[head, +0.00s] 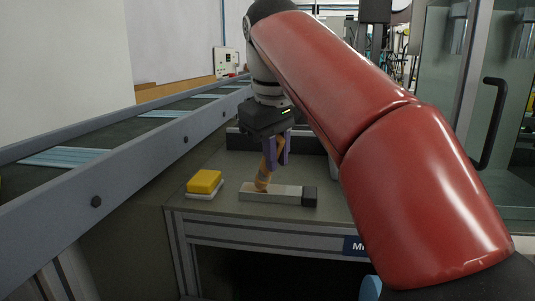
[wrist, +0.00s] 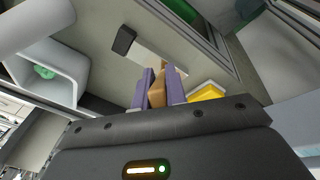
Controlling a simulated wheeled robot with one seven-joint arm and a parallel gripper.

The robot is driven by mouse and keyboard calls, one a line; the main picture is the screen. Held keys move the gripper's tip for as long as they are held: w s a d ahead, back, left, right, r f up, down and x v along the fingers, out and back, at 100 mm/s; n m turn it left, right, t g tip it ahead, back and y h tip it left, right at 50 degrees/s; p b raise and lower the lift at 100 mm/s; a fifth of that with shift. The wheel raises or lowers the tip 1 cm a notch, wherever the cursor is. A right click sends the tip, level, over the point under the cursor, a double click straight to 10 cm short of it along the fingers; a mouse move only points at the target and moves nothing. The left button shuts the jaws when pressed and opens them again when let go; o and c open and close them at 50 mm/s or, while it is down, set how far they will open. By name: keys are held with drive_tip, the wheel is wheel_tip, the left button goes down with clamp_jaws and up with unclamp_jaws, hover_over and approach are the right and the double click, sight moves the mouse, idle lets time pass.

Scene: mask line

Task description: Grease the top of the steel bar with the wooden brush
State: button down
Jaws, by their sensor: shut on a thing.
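The steel bar (head: 285,194) lies flat on the grey table, long side across the picture, with a black block (head: 309,197) at its right end. My gripper (head: 275,152) points down above the bar with its purple fingers shut on the wooden brush (head: 265,176). The brush is tilted, its lower end at the left part of the bar's top; I cannot tell for sure whether it touches. In the wrist view the brush (wrist: 157,92) sits between the purple fingers, and the bar (wrist: 150,58) lies beyond it. The bristles are hidden there.
A yellow block on a white base (head: 205,182) stands left of the bar. A conveyor (head: 120,160) runs along the left side. A dark low box (head: 245,140) stands behind my gripper. A glass-door cabinet with a black handle (head: 490,120) is at the right. The table front is clear.

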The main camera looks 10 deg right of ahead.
drive_tip(key=s+d, duration=0.2)
drive_tip(key=d, duration=0.5)
drive_tip(key=shift+s+d, duration=0.25)
drive_tip(key=shift+d, duration=0.15)
idle(0.4)
drive_tip(key=shift+r+p, duration=0.35)
drive_tip(key=shift+r, duration=2.65)
